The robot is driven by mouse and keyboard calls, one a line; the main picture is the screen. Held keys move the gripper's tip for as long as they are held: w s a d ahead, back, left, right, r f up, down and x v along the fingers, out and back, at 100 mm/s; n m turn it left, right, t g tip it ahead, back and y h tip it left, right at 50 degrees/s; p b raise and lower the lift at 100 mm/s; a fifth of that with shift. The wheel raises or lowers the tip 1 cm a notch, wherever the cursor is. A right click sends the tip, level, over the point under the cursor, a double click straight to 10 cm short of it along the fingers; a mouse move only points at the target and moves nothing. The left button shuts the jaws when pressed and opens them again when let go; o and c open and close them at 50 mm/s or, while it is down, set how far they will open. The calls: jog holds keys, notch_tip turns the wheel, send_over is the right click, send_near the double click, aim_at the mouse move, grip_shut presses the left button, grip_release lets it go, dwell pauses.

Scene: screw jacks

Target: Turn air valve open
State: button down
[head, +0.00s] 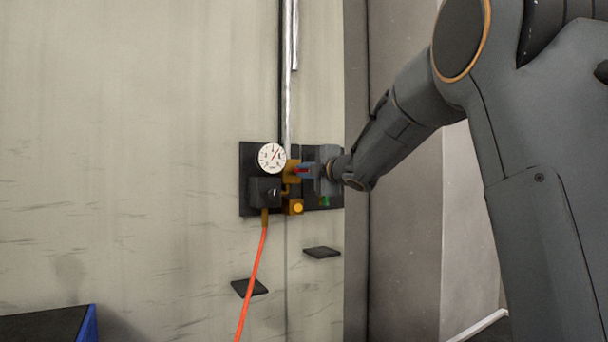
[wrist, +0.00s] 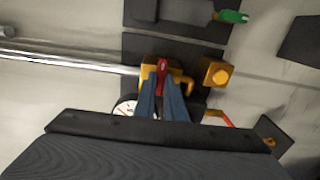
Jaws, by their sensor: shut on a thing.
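The air valve is a brass body (head: 292,170) on a dark wall plate (head: 246,205), at the foot of a silver pipe. In the wrist view the brass valve body (wrist: 148,75) shows with its red handle (wrist: 162,68). My gripper (head: 304,171) reaches it from the right in the head view. In the wrist view my gripper's two blue fingers (wrist: 162,88) are shut on the red handle, one on each side. The fingers hide the handle's lower part. A round white gauge (head: 271,156) sits just left of the valve, partly hidden in the wrist view.
An orange hose (head: 250,280) hangs from the black regulator block (head: 264,190). A second brass fitting (head: 295,207) is below the valve, with a green part (head: 325,201) to its right. Two small dark plates (head: 322,252) sit lower on the wall. A dark blue-edged box (head: 50,325) is lower left.

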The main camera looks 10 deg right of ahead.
jog(key=c, duration=1.8)
grip_release()
jog(key=b+v, duration=0.1)
jog(key=v, duration=0.7)
